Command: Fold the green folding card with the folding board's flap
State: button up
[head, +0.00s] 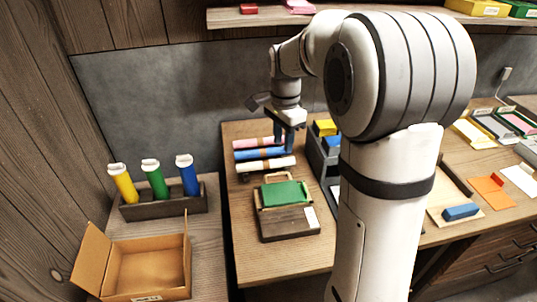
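The green folding card (285,193) lies on the far part of the folding board (288,224) on the wooden table. It looks flat, though its fold is too small to make out. The board is dark brown at the front with a white label on its right. A tan loop-shaped handle (277,176) stands at the board's far edge, behind the card; I cannot tell the flap's exact position. My gripper (285,138) points down behind the board, over or near the rolls. Its fingers look apart, with nothing visible between them. It does not touch the card or board.
Several coloured rolls (262,165) lie behind the board. A dark organiser (323,160) with yellow and blue items stands to its right. At left are a rack (165,207) of upright tubes and an open cardboard box (150,272). A shelf (235,18) runs above. Table before the board is clear.

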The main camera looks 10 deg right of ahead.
aim_at(280, 188)
jog(key=w+f+m, duration=0.1)
jog(key=w+f, duration=0.1)
jog(key=f, duration=0.3)
jog(key=w+f+m+b, duration=0.1)
jog(key=w+f+m, duration=0.1)
jog(key=f, duration=0.4)
jog(key=w+f+m+g+b, duration=0.1)
jog(key=w+f+m, duration=0.1)
jog(key=f, duration=0.4)
jog(key=shift+w+d, duration=0.15)
jog(key=shift+w, duration=0.25)
jog(key=shift+c, duration=0.2)
jog(key=shift+r, duration=0.1)
grip_shut()
